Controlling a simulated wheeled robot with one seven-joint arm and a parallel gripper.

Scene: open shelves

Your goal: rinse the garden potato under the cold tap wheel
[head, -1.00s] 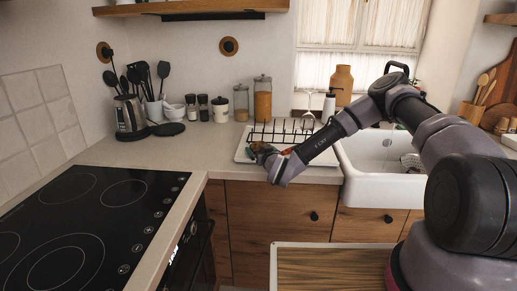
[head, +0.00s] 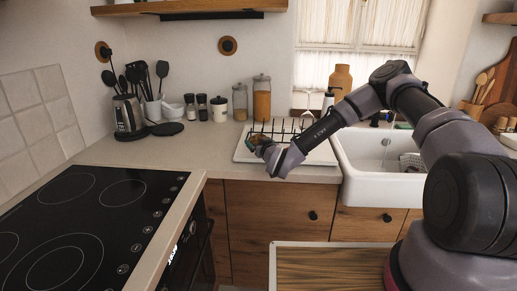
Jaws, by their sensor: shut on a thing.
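My gripper (head: 259,142) is over the left part of the white drying tray, left of the sink. It is shut on a small brown-orange thing (head: 257,138), mostly covered by the fingers. The thing is too small to tell for sure whether it is the garden potato. The white sink (head: 377,190) is to the right, and my forearm reaches across its left side. Small dark fittings (head: 375,119) show behind the sink, partly hidden by my arm. I cannot tell whether a cold tap wheel is among them.
The white tray with a black wire rack (head: 242,154) stands on the counter. A black cooktop (head: 85,225) is at left. A tan bottle (head: 340,82) is near the window.

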